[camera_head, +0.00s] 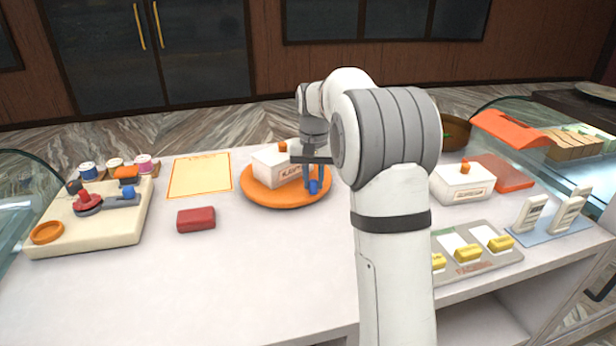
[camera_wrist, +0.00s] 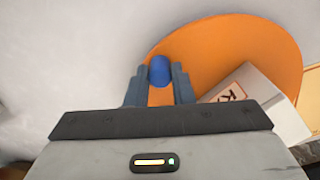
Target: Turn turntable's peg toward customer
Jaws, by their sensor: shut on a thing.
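The orange round turntable (camera_head: 262,197) lies on the white counter, with a white box (camera_head: 275,167) with an orange knob standing on it. The box also shows in the wrist view (camera_wrist: 245,97), at the right on the turntable (camera_wrist: 225,45). A blue peg (camera_head: 314,187) stands near the turntable's front right edge. My gripper (camera_head: 317,183) is over that edge, shut on the peg. In the wrist view, the peg (camera_wrist: 159,69) sits between the two fingers of my gripper (camera_wrist: 159,80). The peg's lower part is hidden.
A red block (camera_head: 196,219) lies left of the turntable, in front of a yellow sheet (camera_head: 200,175). A cream board (camera_head: 60,222) is at the far left. Another white box (camera_head: 462,186) and a grey tray (camera_head: 482,262) are at the right. The counter in front of the turntable is clear.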

